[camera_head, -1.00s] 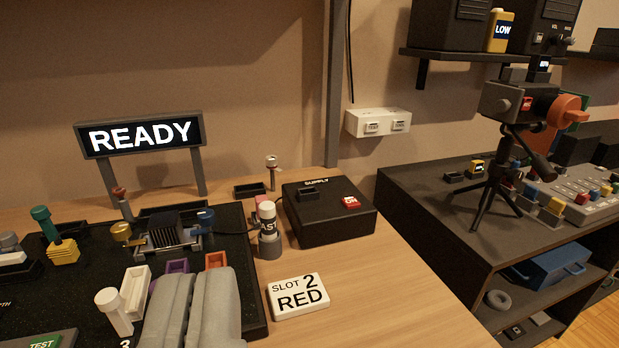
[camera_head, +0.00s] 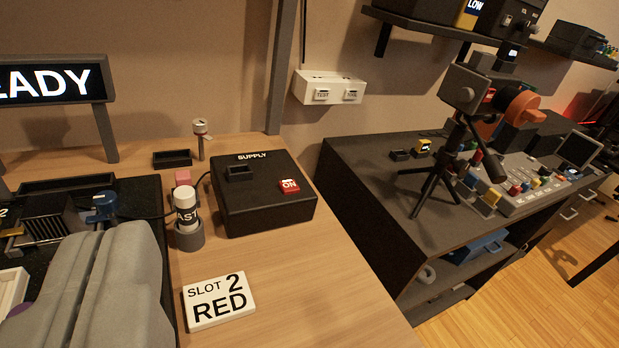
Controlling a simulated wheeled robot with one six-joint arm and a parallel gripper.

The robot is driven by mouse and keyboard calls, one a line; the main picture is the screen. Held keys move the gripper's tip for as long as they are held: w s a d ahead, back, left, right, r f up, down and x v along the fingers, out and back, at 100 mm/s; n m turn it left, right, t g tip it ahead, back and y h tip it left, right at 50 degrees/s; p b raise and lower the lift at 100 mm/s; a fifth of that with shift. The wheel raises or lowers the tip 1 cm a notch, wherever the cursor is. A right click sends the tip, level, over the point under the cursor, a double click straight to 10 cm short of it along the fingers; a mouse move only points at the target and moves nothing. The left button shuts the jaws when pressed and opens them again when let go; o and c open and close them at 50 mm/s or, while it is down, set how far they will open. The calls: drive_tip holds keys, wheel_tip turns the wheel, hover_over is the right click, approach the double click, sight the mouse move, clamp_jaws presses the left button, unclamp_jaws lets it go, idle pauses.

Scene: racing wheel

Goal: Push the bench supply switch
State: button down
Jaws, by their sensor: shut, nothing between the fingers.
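The bench supply is a black box (camera_head: 262,215) labelled SUPPLY, on the wooden bench near the middle of the view. A red switch (camera_head: 289,186) marked ON sits on the right of its top. A small black raised block or holder (camera_head: 239,173) is on the top's left. My gripper (camera_head: 108,240), with grey fingers, is at the lower left. It is shut and empty, over the dark mat, left of the supply and apart from it.
A white cylinder in a grey holder (camera_head: 189,236) stands between my gripper and the supply. A white SLOT 2 RED sign (camera_head: 219,301) lies in front. A READY display (camera_head: 50,82) is at left. A dark cabinet (camera_head: 350,190) with a tripod device stands right. Bench right of the sign is clear.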

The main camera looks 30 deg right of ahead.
drive_tip(key=w+d+f+n+g+h, duration=0.1)
drive_tip(key=w+d+g, duration=0.1)
drive_tip(key=w+d, duration=0.35)
drive_tip(key=w+d+f+n+g, duration=0.1)
drive_tip(key=w+d+f+g, duration=0.1)
drive_tip(key=w, duration=0.7)
drive_tip(key=n+g, duration=0.3)
hover_over(290, 189)
wheel_tip(290, 189, down, 7)
drive_tip(key=shift+f+h, duration=0.2)
drive_tip(key=shift+h, duration=0.2)
drive_tip(key=shift+f, duration=4.4)
drive_tip(key=shift+f, duration=0.2)
drive_tip(key=shift+f, duration=0.2)
